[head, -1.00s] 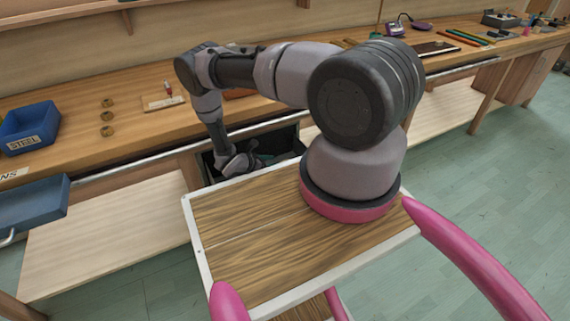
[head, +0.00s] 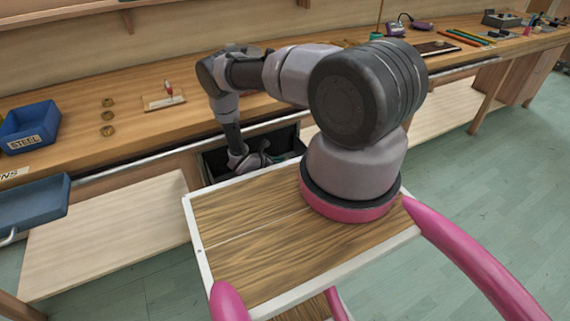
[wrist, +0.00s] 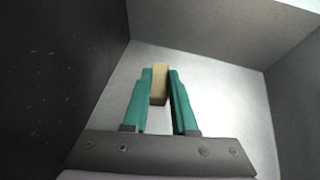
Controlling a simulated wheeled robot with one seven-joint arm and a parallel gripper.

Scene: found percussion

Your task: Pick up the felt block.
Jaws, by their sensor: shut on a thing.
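The felt block (wrist: 160,85) is a small tan block seen in the wrist view, between the two green fingers of my gripper (wrist: 160,86). The fingers are shut on it, one on each side. Behind it is the pale floor of an open drawer. In the head view my gripper (head: 254,161) reaches down into the dark drawer (head: 214,163) under the bench. The block is hidden there. I cannot tell whether the block touches the drawer floor.
The drawer walls (wrist: 75,70) stand close around my gripper. The wooden bench top (head: 200,118) is above and behind, with a blue bin (head: 32,127), several brass rings (head: 107,116) and a small board (head: 164,101).

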